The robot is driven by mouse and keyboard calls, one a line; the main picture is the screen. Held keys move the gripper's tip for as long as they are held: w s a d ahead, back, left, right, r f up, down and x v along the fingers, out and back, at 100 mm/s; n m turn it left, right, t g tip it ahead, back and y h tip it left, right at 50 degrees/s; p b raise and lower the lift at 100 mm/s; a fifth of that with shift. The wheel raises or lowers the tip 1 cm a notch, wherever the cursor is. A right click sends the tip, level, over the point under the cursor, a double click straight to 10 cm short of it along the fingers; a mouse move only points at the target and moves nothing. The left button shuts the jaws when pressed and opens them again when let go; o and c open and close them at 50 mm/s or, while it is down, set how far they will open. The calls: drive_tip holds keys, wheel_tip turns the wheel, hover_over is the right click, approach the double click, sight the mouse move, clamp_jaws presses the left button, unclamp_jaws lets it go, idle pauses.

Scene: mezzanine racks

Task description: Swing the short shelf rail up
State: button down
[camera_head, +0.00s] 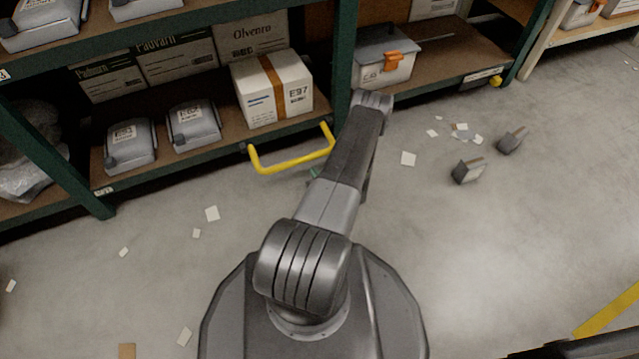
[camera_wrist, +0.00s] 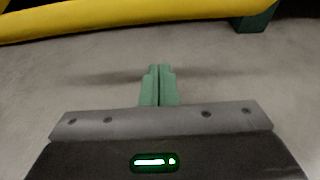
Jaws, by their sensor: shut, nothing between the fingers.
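In the wrist view, the yellow rail (camera_wrist: 120,17) crosses the top of the picture. My gripper (camera_wrist: 158,70) has green fingers, shut together and empty. They point toward the floor side of the rail, apart from it in the picture. In the head view my arm hides most of the gripper.
A green rack post (camera_head: 345,50) stands right of the rail. Two small blocks (camera_head: 468,171) and paper scraps lie on the floor at right. The floor is otherwise mostly free.

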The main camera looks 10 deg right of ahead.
drive_tip(key=r, duration=0.2)
drive_tip(key=w+r, duration=0.1)
drive_tip(key=shift+w+a+r+b, duration=0.1)
drive_tip(key=shift+a+r+b, duration=0.05)
drive_tip(key=shift+r+b, duration=0.2)
drive_tip(key=shift+r, duration=0.1)
drive_tip(key=shift+r+g+p, duration=0.35)
drive_tip(key=shift+g+p, duration=0.25)
drive_tip(key=shift+p, duration=0.05)
drive_tip(key=shift+r, duration=0.1)
